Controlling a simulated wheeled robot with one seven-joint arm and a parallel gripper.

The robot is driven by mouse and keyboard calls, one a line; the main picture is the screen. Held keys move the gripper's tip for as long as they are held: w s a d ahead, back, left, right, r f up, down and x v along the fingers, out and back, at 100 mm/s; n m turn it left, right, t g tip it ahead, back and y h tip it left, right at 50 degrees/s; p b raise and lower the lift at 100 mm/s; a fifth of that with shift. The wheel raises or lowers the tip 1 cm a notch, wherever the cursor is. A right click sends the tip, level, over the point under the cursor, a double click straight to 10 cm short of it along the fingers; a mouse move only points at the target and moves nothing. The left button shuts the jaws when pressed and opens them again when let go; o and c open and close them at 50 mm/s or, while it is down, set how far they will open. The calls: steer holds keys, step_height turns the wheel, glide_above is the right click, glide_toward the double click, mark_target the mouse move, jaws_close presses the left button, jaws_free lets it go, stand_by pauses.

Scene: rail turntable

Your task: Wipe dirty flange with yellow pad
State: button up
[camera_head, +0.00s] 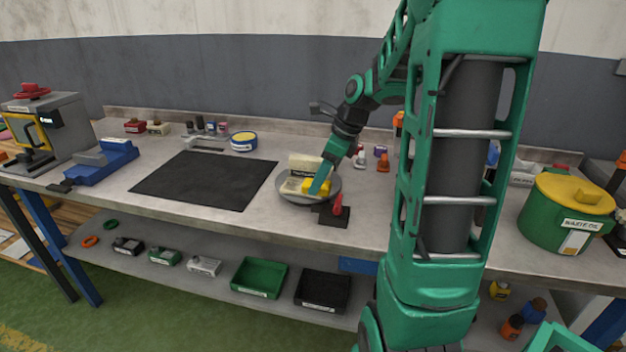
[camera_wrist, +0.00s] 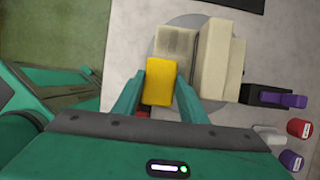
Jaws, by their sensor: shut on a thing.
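My gripper (camera_wrist: 160,84) is shut on the yellow pad (camera_wrist: 160,70), which sits between its two teal fingers. In the head view the gripper (camera_head: 319,187) reaches down over the round grey turntable (camera_head: 293,199), with the pad (camera_head: 308,187) low at its tip. A cream housing (camera_head: 303,163) stands on the turntable (camera_wrist: 165,25). Its flat flange side (camera_wrist: 176,41), greyish beige, lies just beyond the pad in the wrist view. The taller housing body (camera_wrist: 222,58) is to the right. I cannot tell whether the pad touches the flange, nor how dirty it is.
A red-handled lever (camera_head: 338,204) on a black base stands at the turntable's front right. A black mat (camera_head: 205,180) lies left on the bench. Small bottles (camera_head: 383,162) stand behind right. A green waste bin (camera_head: 565,215) with a yellow lid is far right.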

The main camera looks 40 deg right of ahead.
steer(key=shift+w+a, duration=0.1)
steer(key=shift+w+a+f, duration=0.1)
steer(key=shift+w+a, duration=0.45)
steer(key=shift+w, duration=0.1)
steer(key=shift+w+a, duration=0.1)
steer(key=shift+w+a, duration=0.55)
steer(key=shift+w, duration=0.2)
steer(key=shift+w+a, duration=0.5)
steer(key=shift+w, duration=0.3)
steer(key=shift+w+a, duration=0.65)
steer(key=shift+w, duration=0.15)
